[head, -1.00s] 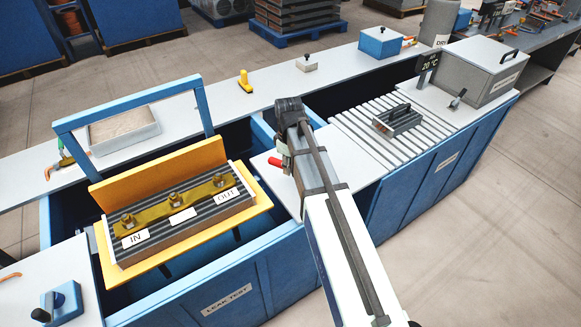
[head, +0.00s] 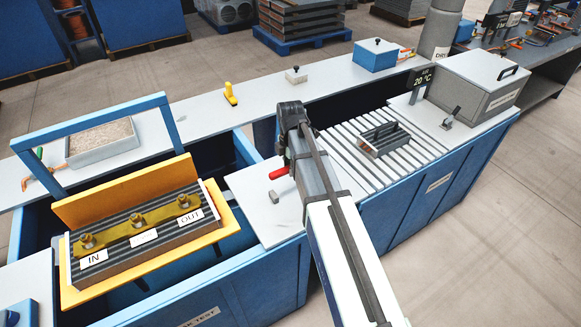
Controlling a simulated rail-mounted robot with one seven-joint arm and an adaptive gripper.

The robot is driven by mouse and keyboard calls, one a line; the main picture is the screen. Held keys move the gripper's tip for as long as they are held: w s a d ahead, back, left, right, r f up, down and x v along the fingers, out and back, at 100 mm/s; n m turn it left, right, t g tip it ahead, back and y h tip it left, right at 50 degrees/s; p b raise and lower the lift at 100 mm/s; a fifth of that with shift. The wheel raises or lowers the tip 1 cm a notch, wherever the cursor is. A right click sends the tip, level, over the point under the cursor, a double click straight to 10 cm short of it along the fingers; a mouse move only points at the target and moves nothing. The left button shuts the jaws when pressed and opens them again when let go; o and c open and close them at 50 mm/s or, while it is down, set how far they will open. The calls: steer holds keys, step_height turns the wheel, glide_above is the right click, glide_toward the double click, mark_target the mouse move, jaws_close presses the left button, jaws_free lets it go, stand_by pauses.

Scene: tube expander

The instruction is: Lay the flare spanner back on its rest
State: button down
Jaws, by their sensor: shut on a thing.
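A red handle (head: 279,173) sticks out to the left from behind my arm, over the pale worktop plate (head: 246,190) in the middle of the bench. I take it for the flare spanner; its jaw end is hidden behind the arm. My gripper (head: 290,158) is shut on it, with the fingertips mostly covered by my own arm link. A small grey block (head: 274,196) stands on the plate just below the handle in the picture. I cannot tell whether it is the spanner's rest, or how high the spanner is above the plate.
Left is the leak-test tank with a yellow plate (head: 131,194), brass fittings and a blue frame (head: 90,117). Right are a slatted rack (head: 350,140) with a grey basket (head: 383,139) and a grey box (head: 470,80). A yellow tool (head: 230,94) stands on the rear ledge.

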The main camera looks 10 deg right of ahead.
stand_by(0.4)
steer(key=shift+f+b, duration=1.3)
steer(key=shift+f, duration=1.7)
steer(key=shift+f+b, duration=0.35)
steer(key=shift+f, duration=0.65)
steer(key=c, duration=0.9)
jaws_free()
steer(key=shift+r, duration=0.1)
steer(key=shift+r+p, duration=2.5)
steer(key=shift+r, duration=1.4)
